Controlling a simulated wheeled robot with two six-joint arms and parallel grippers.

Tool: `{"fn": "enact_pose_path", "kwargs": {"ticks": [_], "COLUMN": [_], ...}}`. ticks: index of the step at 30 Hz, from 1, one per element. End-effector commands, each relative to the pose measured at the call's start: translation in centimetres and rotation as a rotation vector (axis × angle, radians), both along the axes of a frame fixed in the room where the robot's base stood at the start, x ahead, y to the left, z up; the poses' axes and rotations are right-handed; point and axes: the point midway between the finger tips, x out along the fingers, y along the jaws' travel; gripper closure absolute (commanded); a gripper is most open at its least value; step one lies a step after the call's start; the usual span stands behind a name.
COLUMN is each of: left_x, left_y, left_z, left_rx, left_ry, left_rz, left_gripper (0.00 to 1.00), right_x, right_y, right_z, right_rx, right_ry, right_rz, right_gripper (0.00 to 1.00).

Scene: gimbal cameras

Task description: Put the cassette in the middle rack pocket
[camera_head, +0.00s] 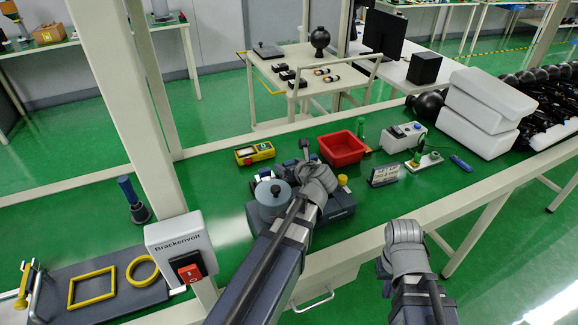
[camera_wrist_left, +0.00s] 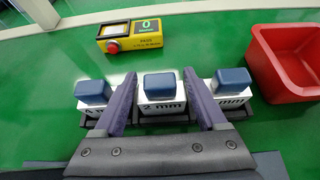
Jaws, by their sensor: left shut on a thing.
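The middle cassette (camera_wrist_left: 163,88), a white block marked "2 mm" with a blue top, is in the left wrist view between the fingers of my left gripper (camera_wrist_left: 159,76), which is shut on it. It lines up with the middle of a dark rack (camera_wrist_left: 130,120). A left cassette (camera_wrist_left: 93,92) and a right cassette (camera_wrist_left: 231,82), also white with blue tops, stand on either side. The fingers hide parts of these and the rack; whether the middle cassette is fully seated cannot be told. In the head view my left gripper (camera_head: 308,158) is over the rack area. My right gripper (camera_head: 404,236) is lower right; its fingers are not clear.
A red bin (camera_head: 341,149) stands right of the rack. A yellow meter (camera_head: 254,153) lies behind it. A small sign (camera_head: 385,175) is to the right.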

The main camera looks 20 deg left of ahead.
Motion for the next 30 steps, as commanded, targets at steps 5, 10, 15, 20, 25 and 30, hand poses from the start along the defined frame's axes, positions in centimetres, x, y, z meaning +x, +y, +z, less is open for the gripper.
{"fn": "enact_pose_path", "kwargs": {"ticks": [5,10,15,20,25,30], "left_x": [0.0,0.0,0.0,-0.8,-2.9,-4.9], "left_y": [0.0,0.0,0.0,-0.8,-3.0,-5.3], "left_z": [-0.1,-0.1,0.0,1.1,2.9,4.5], "left_rx": [0.0,0.0,0.0,0.0,0.0,0.0], "left_ry": [0.0,0.0,0.0,0.0,0.001,0.0], "left_rz": [0.0,0.0,0.0,-0.004,-0.005,-0.004], "left_gripper": [0.09,0.0,0.0,0.0,0.0,0.0], "right_x": [0.0,0.0,0.0,0.0,0.0,0.0], "right_y": [0.0,0.0,0.0,0.0,0.0,0.0], "right_z": [-0.1,-0.1,0.0,1.1,2.9,4.5], "right_rx": [0.0,0.0,0.0,0.0,0.0,0.0], "right_ry": [0.0,0.0,0.0,0.0,0.0,0.0], "right_rz": [0.0,0.0,0.0,0.0,0.0,0.0], "right_gripper": [1.0,1.0,1.0,1.0,1.0,1.0]}}
